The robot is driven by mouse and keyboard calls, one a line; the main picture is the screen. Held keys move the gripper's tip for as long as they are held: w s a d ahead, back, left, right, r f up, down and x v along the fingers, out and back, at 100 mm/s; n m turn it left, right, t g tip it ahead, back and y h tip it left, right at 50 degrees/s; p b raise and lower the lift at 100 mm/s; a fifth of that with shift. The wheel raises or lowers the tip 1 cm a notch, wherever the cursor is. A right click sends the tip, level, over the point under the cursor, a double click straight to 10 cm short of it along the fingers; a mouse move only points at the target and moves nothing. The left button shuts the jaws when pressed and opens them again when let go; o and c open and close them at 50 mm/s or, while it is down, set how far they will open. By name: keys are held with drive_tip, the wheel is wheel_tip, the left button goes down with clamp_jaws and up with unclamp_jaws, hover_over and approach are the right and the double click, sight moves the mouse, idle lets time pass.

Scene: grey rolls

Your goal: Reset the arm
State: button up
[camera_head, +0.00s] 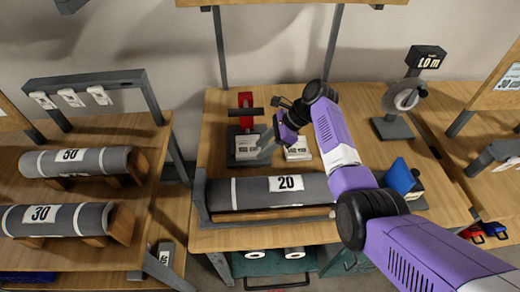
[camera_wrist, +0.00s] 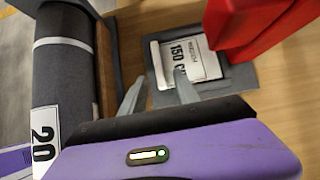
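My arm reaches from the lower right over the middle table in the head view. My gripper (camera_head: 268,148) is pointed down behind the grey roll marked 20 (camera_head: 285,184). In the wrist view my gripper (camera_wrist: 160,92) has its two grey fingers apart, with nothing visible between them. Beyond the fingertips a white card reading 150 (camera_wrist: 190,62) lies on a dark grey plate. The roll marked 20 also shows at the left of the wrist view (camera_wrist: 62,85), beside the gripper and apart from the fingers.
A red device (camera_head: 246,108) stands behind the cards; its red part looms close in the wrist view (camera_wrist: 262,22). A 1.0 m tape stand (camera_head: 396,126) and a blue object (camera_head: 401,177) are to the right. Rolls marked 50 (camera_head: 112,160) and 30 (camera_head: 88,217) lie on the left table.

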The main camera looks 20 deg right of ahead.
drive_tip(key=v, duration=0.6)
